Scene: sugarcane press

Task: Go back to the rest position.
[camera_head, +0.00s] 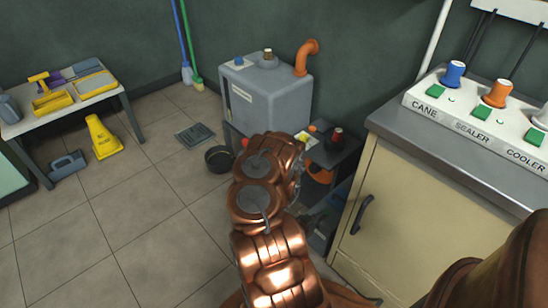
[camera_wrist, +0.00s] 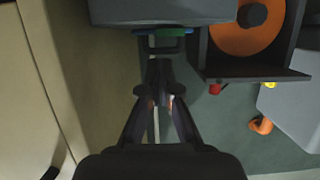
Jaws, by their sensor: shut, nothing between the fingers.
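My gripper (camera_wrist: 158,70) shows in the wrist view with its two dark fingers together and nothing held between them. The fingertips appear just in front of a dark bracket with a green and blue strip (camera_wrist: 172,32), under a grey block (camera_wrist: 165,10); I cannot tell whether they touch it. In the head view my copper arm reaches forward to the gap between the grey machine (camera_head: 265,98) and the cream cabinet (camera_head: 395,205). The arm hides the gripper there.
The cabinet carries a panel labelled CANE, SEALER, COOLER (camera_head: 470,125). A dark stand (camera_head: 338,150) with an orange round part (camera_wrist: 245,35) is close to the gripper. A black bucket (camera_head: 219,158) stands on the floor.

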